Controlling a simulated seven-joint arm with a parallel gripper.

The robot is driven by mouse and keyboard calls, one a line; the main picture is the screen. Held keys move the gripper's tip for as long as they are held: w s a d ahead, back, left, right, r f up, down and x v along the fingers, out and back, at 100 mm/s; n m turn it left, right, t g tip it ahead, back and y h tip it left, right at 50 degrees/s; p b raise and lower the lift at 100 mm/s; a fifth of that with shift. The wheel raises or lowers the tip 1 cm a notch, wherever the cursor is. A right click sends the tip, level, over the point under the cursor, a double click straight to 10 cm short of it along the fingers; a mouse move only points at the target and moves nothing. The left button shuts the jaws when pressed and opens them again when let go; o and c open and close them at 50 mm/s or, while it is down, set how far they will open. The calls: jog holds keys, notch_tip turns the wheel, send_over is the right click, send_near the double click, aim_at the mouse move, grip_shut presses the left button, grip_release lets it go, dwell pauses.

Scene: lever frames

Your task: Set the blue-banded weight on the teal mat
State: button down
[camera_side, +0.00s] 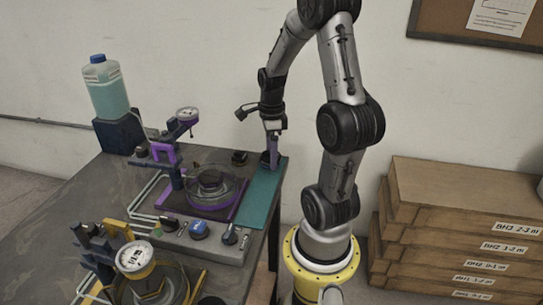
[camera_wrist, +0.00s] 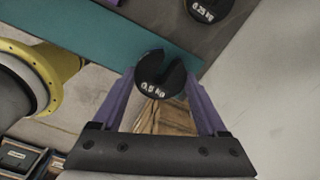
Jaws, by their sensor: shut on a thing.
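My gripper (camera_side: 271,163) is at the far end of the teal mat (camera_side: 262,203), pointing down. In the wrist view, its purple fingers (camera_wrist: 160,88) are shut on a black slotted weight (camera_wrist: 152,84) marked 0.5 kg. No blue band shows on the weight from above, and its side is hidden. The weight overlaps the edge of the teal mat (camera_wrist: 105,33) in this view. I cannot tell whether it touches the mat. In the side view the held weight is small and dark between the fingers.
Another black weight (camera_wrist: 207,8), marked 0.25 kg, stands on the grey table beside the mat. A grey panel with a blue round piece (camera_side: 198,230) lies left of the mat. The rest of the mat is clear.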

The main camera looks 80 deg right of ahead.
jog(key=shift+f, duration=0.45)
jog(key=shift+f, duration=0.15)
grip_release()
